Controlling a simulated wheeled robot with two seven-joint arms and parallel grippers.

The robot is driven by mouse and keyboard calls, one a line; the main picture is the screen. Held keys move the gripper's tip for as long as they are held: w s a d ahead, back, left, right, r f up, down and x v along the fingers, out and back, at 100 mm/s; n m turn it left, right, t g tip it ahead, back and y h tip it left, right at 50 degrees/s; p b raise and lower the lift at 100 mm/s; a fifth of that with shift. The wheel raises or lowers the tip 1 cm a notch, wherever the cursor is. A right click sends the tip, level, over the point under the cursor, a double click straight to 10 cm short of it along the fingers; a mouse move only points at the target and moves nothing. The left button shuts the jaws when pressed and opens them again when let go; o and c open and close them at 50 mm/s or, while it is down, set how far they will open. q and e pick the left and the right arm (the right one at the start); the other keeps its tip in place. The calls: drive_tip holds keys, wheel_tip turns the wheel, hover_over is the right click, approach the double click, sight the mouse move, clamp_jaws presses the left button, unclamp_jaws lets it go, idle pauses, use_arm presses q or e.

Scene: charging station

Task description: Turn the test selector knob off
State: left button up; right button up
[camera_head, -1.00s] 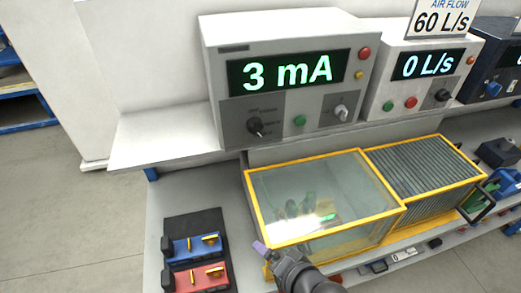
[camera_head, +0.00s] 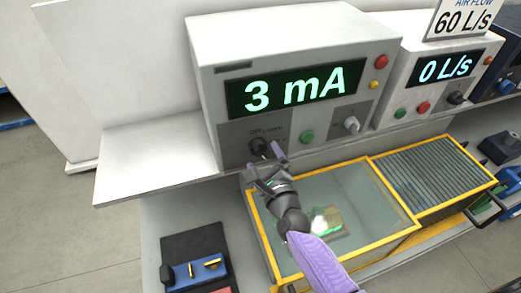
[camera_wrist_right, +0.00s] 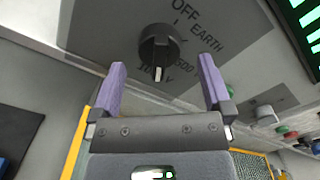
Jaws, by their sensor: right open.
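The test selector knob (camera_head: 259,146) is a black round knob on the grey front panel of the white tester (camera_head: 290,60), whose display reads 3 mA. In the right wrist view the knob (camera_wrist_right: 159,50) shows a white mark pointing down, towards the lower labels and away from OFF. My right gripper (camera_head: 262,162) is open just in front of and below the knob. In the right wrist view its purple fingers (camera_wrist_right: 160,88) stand apart, with the knob beyond them between their tips. I see no contact. My left gripper is not in view.
A green button (camera_head: 307,137) and a grey knob (camera_head: 352,124) sit right of the selector. A yellow-framed clear box (camera_head: 345,185) lies below. An air flow unit (camera_head: 440,70) stands to the right. The white shelf (camera_head: 150,160) at left is clear.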

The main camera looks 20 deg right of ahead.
drive_tip(key=shift+w, duration=1.1)
drive_tip(key=c, duration=1.3)
drive_tip(key=shift+o, duration=0.2)
